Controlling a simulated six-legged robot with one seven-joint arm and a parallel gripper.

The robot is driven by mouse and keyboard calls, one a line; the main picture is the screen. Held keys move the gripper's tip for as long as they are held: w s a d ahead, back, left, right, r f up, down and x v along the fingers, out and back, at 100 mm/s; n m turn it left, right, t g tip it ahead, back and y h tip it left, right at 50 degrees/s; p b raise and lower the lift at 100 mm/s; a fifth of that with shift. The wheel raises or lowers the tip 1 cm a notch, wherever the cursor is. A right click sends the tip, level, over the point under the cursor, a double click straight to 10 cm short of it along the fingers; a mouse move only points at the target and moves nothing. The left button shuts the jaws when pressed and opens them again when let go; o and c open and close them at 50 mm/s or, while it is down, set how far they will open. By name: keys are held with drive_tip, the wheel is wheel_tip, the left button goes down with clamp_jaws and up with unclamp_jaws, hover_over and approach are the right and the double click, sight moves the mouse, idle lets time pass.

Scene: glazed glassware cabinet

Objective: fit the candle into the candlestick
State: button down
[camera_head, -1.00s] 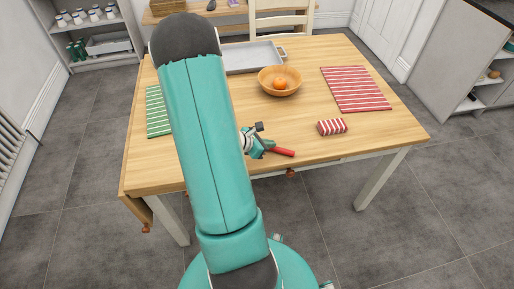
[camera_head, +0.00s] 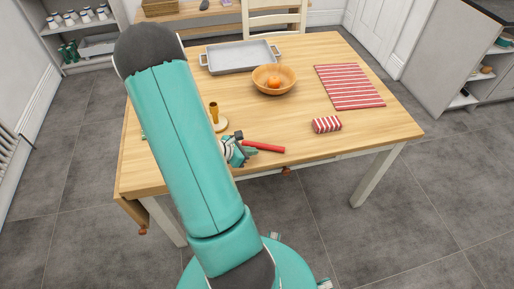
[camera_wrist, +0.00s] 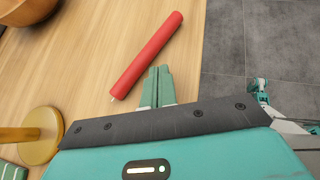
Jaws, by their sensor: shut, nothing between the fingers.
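The red candle (camera_head: 263,146) lies on its side on the wooden table near the front edge. In the wrist view the candle (camera_wrist: 146,55) lies diagonally just beyond my fingertips. My gripper (camera_wrist: 158,74) is shut and empty, its fingers together, low over the table. In the head view my gripper (camera_head: 240,152) is at the candle's left end; I cannot tell whether it touches. The brass-coloured candlestick (camera_head: 214,112) stands left of and behind the gripper, partly hidden by my arm. Its round base (camera_wrist: 42,150) shows at the left of the wrist view.
A wooden bowl (camera_head: 286,86) with an orange (camera_head: 274,83) and a grey tray (camera_head: 240,57) stand farther back on the table (camera_head: 205,165). A striped rolled napkin (camera_head: 326,124) and a red striped mat (camera_head: 350,87) lie to the right. The front middle is mostly clear.

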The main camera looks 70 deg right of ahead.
idle(0.3)
drive_tip(key=shift+r, duration=0.8)
drive_tip(key=shift+w+r, duration=0.1)
drive_tip(key=shift+r, duration=0.05)
